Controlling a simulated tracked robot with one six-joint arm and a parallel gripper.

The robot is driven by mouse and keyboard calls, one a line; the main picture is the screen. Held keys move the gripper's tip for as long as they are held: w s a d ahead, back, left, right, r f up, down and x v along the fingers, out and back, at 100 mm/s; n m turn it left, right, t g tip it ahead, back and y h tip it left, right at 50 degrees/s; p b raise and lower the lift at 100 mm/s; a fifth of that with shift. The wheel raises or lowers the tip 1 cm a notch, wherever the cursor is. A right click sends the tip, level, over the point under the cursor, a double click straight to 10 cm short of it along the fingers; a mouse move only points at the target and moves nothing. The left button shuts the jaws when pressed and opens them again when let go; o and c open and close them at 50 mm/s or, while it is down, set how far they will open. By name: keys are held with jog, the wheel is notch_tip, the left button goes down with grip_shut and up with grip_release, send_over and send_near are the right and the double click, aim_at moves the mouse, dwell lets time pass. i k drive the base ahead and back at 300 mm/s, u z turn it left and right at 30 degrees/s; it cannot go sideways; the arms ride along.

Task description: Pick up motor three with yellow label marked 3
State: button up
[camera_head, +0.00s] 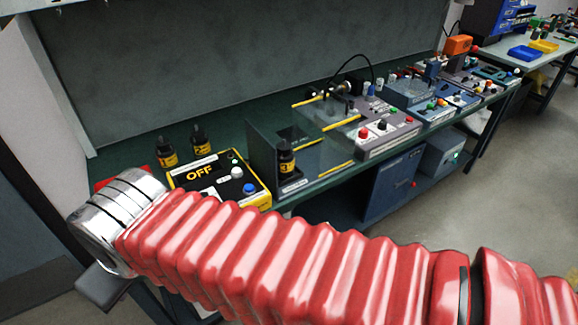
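Three small black motors with yellow labels show on the green bench. One motor (167,153) stands at the left, a second motor (200,140) stands just right of and behind it, and a third motor (286,158) stands upright in a clear-walled station further right. The label digits are too small to read surely, so I cannot tell which is marked 3. My red bellows arm crosses the front of the view. Its silver wrist is at the left, in front of the two left motors. A dark grey part of my gripper (103,286) hangs below the wrist; its fingertips cannot be made out.
A yellow-edged box reading OFF (222,178) stands between the left motors and the clear-walled station (325,150). Grey control panels with knobs (385,135) line the bench to the right. A grey wall panel rises behind. Open floor lies at the right.

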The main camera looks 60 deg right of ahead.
aim_at(285, 154)
jog(key=z, duration=0.05)
jog(key=k, duration=1.85)
jog(key=z, duration=0.6)
jog(key=i, duration=1.1)
